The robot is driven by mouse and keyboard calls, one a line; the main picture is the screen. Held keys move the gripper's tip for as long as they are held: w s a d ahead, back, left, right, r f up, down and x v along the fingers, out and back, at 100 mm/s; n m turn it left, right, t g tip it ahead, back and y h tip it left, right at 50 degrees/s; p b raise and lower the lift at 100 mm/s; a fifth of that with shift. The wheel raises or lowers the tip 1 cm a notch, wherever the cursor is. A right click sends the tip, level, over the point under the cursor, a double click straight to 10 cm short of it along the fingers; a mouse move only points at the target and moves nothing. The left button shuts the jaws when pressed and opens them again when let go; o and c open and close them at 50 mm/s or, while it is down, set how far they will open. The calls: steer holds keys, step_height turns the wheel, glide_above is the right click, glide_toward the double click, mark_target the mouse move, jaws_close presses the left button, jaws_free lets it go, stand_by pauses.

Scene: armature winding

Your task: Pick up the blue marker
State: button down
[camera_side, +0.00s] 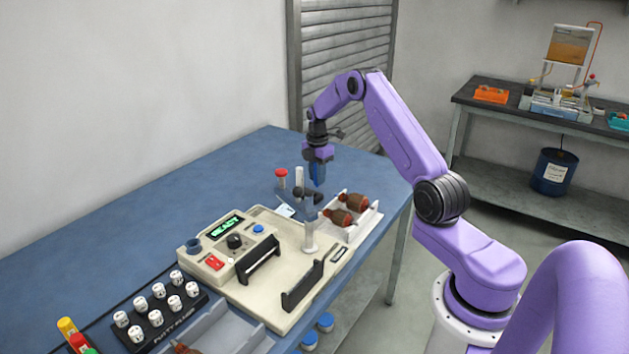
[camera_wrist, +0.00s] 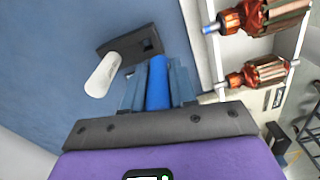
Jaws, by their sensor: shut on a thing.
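The blue marker (camera_wrist: 158,84) is between the two grey-blue fingers of my gripper (camera_wrist: 159,88) in the wrist view. My gripper is shut on it. In the side view my gripper (camera_side: 318,172) hangs pointing down over the far part of the blue table, and the marker is hard to tell from the fingers. A dark holder block (camera_wrist: 130,45) lies just beyond the fingertips in the wrist view. A white marker-like cylinder (camera_wrist: 102,75) stands at it, and also shows in the side view (camera_side: 299,176), left of my gripper.
A red-topped item (camera_side: 281,176) stands left of the white cylinder. A white tray (camera_side: 364,225) with copper-wound armatures (camera_side: 352,202) is at the table's right edge. A beige machine (camera_side: 240,275) stands nearer, with a rack of white-capped jars (camera_side: 150,320). The table's far left is clear.

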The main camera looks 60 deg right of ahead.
steer(key=s+a+r, duration=0.6)
steer(key=s+r, duration=0.1)
steer(key=s, duration=0.3)
steer(key=shift+w+a+f, duration=0.4)
steer(key=shift+w+f, duration=0.15)
steer(key=shift+f, duration=0.6)
steer(key=shift+w+a+f, duration=0.4)
steer(key=shift+w+f, duration=0.15)
steer(key=shift+f, duration=0.65)
steer(key=shift+w+a+f, duration=0.4)
steer(key=shift+w+f, duration=0.15)
steer(key=shift+f, duration=0.6)
steer(key=shift+f, duration=0.45)
steer(key=shift+r, duration=0.1)
steer(key=shift+r, duration=2.95)
